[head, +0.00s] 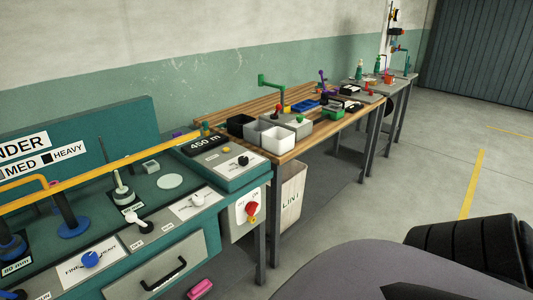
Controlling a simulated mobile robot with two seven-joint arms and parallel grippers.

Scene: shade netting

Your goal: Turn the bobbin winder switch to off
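A teal winder bench (120,180) fills the left, with a sign of which "NDER", "MED" and "HEAVY" can be read. On its right end, a white switch box (241,219) carries a red and yellow rotary switch (251,210); small marks beside it are too small to read surely. Neither gripper shows.
A yellow bar (110,165) crosses above the bench. A drawer with a black handle (165,275) is below. A wooden table (315,130) with bins (278,139) continues beyond. A pale bin (291,197) stands beneath it. Open floor (430,180) lies to the right.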

